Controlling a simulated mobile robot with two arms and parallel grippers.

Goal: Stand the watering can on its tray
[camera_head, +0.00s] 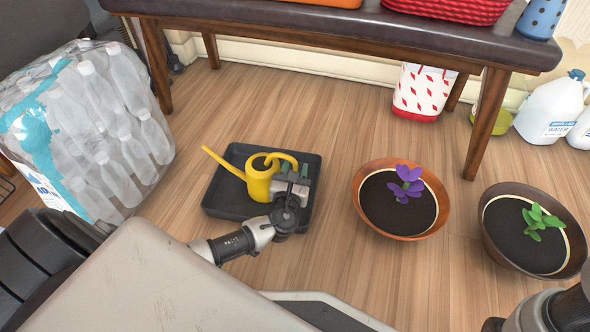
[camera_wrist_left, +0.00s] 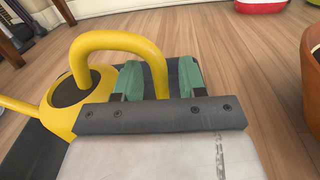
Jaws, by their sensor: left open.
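The yellow watering can (camera_head: 257,186) stands upright on the black tray (camera_head: 223,203), its spout pointing up and left. In the left wrist view, the can (camera_wrist_left: 62,117) shows its round dark opening and curved handle, with part of the tray (camera_wrist_left: 32,158) below. My left gripper (camera_head: 294,170) is at the handle side of the can, above the tray. In the left wrist view, the green fingers of my left gripper (camera_wrist_left: 160,78) are apart, with the handle's lower end between them. Whether they touch it is hidden. Only part of my right arm shows.
Two plant pots stand to the right, one with a purple flower (camera_head: 368,222) and one with a green plant (camera_head: 492,239). Wrapped bottles (camera_head: 115,135) stand at the left. A bench (camera_head: 310,27) runs along the back. Floor is clear between tray and bench.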

